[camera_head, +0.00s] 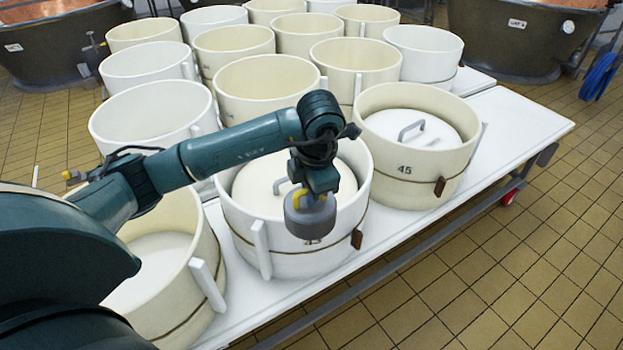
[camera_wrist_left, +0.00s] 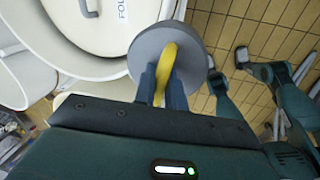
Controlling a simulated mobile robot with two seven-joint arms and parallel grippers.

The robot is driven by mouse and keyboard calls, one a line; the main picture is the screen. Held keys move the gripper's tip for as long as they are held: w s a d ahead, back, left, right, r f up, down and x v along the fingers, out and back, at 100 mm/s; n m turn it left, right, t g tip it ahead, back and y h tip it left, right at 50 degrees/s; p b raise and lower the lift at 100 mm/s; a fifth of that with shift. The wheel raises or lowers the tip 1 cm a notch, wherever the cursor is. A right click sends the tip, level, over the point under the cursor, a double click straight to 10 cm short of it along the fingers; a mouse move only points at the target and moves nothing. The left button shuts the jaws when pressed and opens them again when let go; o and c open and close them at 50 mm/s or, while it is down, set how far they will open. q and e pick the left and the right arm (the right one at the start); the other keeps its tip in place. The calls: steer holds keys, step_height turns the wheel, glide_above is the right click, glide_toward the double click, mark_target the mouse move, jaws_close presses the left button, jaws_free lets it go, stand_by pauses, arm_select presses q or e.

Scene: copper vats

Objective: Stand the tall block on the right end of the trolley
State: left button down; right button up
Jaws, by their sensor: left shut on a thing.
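My left gripper (camera_head: 301,197) is shut on a yellow handle (camera_wrist_left: 165,72) of a grey round piece (camera_head: 312,219). In the left wrist view the fingers hold this handle, with the grey disc (camera_wrist_left: 148,47) behind it. In the head view the held piece hangs in front of the near middle vat and hides part of its rim and wall. The trolley (camera_head: 523,125) is a long white top on a grey frame with a red caster; its right end is bare. I cannot make out any separate tall block.
Several cream vats crowd the trolley, including one marked 45 (camera_head: 418,180) with a white lid (camera_head: 420,133). A near-left vat (camera_head: 165,285) is open. Large copper vats (camera_head: 520,40) stand behind, with a blue hose (camera_head: 598,77) at right. The tiled floor (camera_head: 500,270) at front right is clear.

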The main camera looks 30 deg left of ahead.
mark_target(305, 222)
arm_select(q)
steer(key=s+f+m, duration=0.1)
steer(key=m, duration=0.3)
steer(key=s+d+f+m+h, duration=0.1)
steer(key=s+f+m, duration=0.1)
steer(key=m, duration=0.2)
steer(key=s+f+m+h, duration=0.1)
steer(key=m, duration=0.2)
steer(key=shift+s+d+f+m+t, duration=0.25)
steer(key=shift+s+d+m+t, duration=0.05)
steer(key=shift+s+m+t, duration=0.1)
steer(key=s+d+f+m+g+h, duration=0.2)
steer(key=s+f+m, duration=0.4)
steer(key=m, duration=1.1)
steer(key=shift+s+d+f, duration=0.25)
steer(key=shift+d+f, duration=0.15)
steer(key=shift+d, duration=0.15)
steer(key=shift+a, duration=0.3)
